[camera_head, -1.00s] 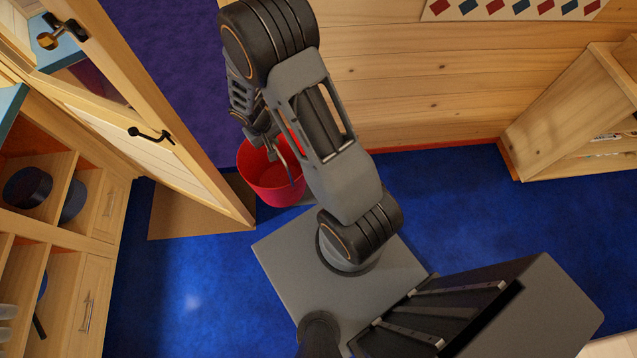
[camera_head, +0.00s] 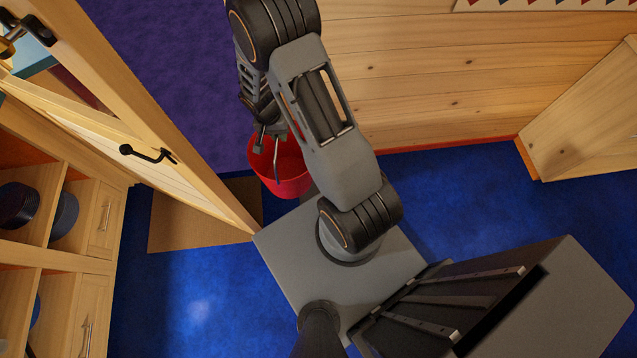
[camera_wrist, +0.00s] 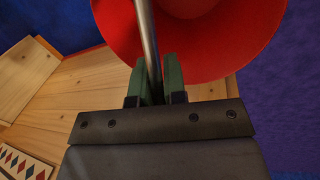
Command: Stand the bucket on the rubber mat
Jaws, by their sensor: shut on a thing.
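A red bucket (camera_head: 283,172) hangs from my gripper (camera_head: 270,138), open side up, beside my grey base and near the door's lower edge. In the wrist view, my gripper (camera_wrist: 155,84) is shut on the bucket's thin metal handle, and the red bucket (camera_wrist: 235,45) fills the upper right. I cannot tell how far its bottom is above the floor. A flat brown mat (camera_head: 190,228) lies on the blue floor under the door, left of the bucket; I cannot tell if it is rubber. My arm hides part of the bucket's right side.
An open wooden door (camera_head: 175,165) with a black handle stands over the brown mat. Wooden shelves (camera_head: 50,255) with dark pans line the left. A wooden wall (camera_head: 420,95) runs behind, with a wooden unit (camera_head: 585,125) at right. Blue floor (camera_head: 455,195) is clear between wall and base.

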